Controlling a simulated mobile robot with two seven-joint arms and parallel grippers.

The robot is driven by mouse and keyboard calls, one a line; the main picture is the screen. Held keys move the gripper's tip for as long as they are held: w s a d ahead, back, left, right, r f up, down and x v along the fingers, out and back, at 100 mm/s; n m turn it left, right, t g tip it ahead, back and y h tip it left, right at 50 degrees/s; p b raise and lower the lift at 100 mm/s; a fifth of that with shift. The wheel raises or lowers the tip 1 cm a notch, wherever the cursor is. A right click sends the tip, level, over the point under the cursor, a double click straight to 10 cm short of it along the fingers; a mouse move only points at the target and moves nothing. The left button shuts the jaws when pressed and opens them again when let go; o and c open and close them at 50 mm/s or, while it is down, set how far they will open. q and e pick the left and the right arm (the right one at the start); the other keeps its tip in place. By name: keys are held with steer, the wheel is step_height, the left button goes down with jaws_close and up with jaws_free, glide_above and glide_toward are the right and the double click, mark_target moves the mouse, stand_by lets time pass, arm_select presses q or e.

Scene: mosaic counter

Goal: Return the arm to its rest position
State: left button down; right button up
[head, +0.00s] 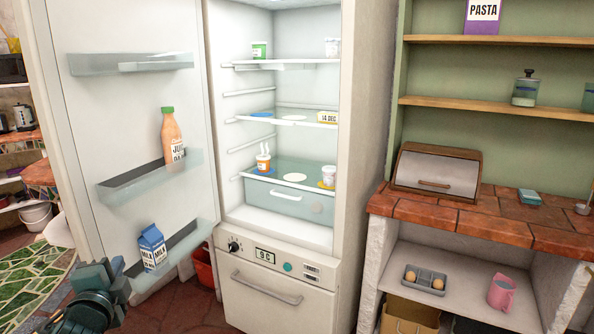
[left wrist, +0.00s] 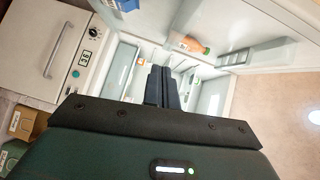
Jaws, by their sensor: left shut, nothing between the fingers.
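My left gripper (head: 112,272) is at the lower left of the head view, in front of the open fridge door (head: 120,100) and just left of the milk carton. In the left wrist view, my left gripper (left wrist: 163,85) has its two dark fingers together with nothing between them. The fridge (head: 282,140) stands open in the middle of the head view. My right gripper is in neither view.
The door shelves hold a juice bottle (head: 172,138) and a blue milk carton (head: 152,247). Cups stand on the fridge shelves. A tiled counter (head: 480,217) with a bread box (head: 436,172) is at right. A red bucket (head: 204,266) sits behind the door.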

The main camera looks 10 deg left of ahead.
arm_select(q)
steer(key=s+d+f+n+g+h, duration=0.1)
steer(key=d+f+h, duration=0.1)
steer(key=d+f, duration=0.3)
steer(key=d+f+n+h, duration=0.1)
steer(key=d+f+h, duration=0.15)
steer(key=f, duration=0.45)
steer(key=s+d+f+n+g+h, duration=0.1)
steer(key=s+d+f+n+h, duration=0.1)
steer(key=s+d+f, duration=0.2)
steer(key=s+d+f+n+g+h+p, duration=0.1)
steer(key=s+d+f, duration=0.4)
steer(key=d, duration=0.6)
steer(key=s+d+f+n+g+h, duration=0.1)
steer(key=s+d+f+n+h, duration=0.2)
steer(key=d, duration=0.4)
step_height(320, 180, down, 2)
steer(key=shift+s+d+f+g+h+p, duration=0.1)
steer(key=shift+s+d+g+h+p, duration=0.25)
steer(key=shift+s, duration=0.5)
steer(key=shift+a, duration=0.2)
